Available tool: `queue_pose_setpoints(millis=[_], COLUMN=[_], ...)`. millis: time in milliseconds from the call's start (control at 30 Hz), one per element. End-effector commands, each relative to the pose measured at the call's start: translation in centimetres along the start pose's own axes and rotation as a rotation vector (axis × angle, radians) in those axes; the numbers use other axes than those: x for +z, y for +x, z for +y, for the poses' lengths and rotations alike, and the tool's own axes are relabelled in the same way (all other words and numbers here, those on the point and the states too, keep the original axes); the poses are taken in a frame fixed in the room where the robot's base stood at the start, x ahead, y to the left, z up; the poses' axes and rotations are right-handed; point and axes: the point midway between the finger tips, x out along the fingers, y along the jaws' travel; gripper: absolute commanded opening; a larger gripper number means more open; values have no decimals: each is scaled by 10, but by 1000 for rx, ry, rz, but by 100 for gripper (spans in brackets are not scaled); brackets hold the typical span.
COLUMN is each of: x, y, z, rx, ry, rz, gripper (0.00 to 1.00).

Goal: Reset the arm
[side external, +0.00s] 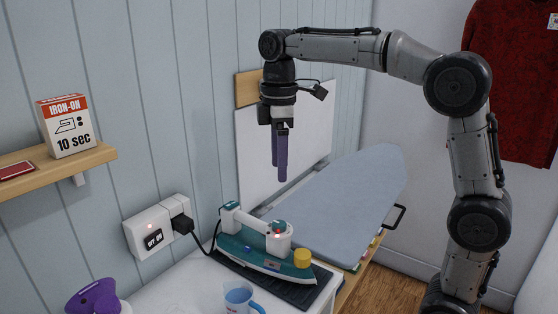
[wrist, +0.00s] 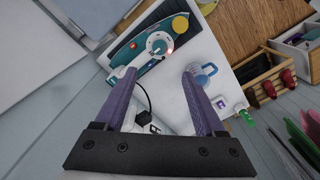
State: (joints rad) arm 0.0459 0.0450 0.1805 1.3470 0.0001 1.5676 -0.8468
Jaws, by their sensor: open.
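My gripper (side external: 279,155) hangs from the raised arm, pointing down, above the white table and well clear of everything on it. In the wrist view its two purple fingers (wrist: 158,95) stand wide apart with nothing between them. Below it in the side view, a teal and white iron (side external: 262,243) with a yellow knob lies on a dark rest (side external: 300,294). A small red light shows on the iron. The iron also shows in the wrist view (wrist: 150,45), beyond the fingertips.
A blue cup (side external: 240,299) stands near the iron. An ironing board (side external: 345,200) lies behind it. A wall socket (side external: 158,230) with a black plug is at left. A shelf (side external: 95,163) holds an "IRON-ON 10 sec" box (side external: 67,126). A purple object (side external: 95,297) is at lower left.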

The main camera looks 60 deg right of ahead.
Motion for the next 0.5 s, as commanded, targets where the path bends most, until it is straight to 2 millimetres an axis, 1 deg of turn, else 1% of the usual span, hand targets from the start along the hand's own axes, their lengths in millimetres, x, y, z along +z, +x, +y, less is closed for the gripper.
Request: queue_pose_setpoints(millis=[200,267,300,367,433,500], x=[0,1,3,10,25,42], y=[-1,-6,-14,-25,-34,-37], z=[-1,-3,-6,-15,-34,-55], rx=[2,14,29,49,68,94], ry=[-1,-2,-4,-7,-11,2], rz=[2,12,26,43,61,86], gripper=[72,72,72,72,72,72])
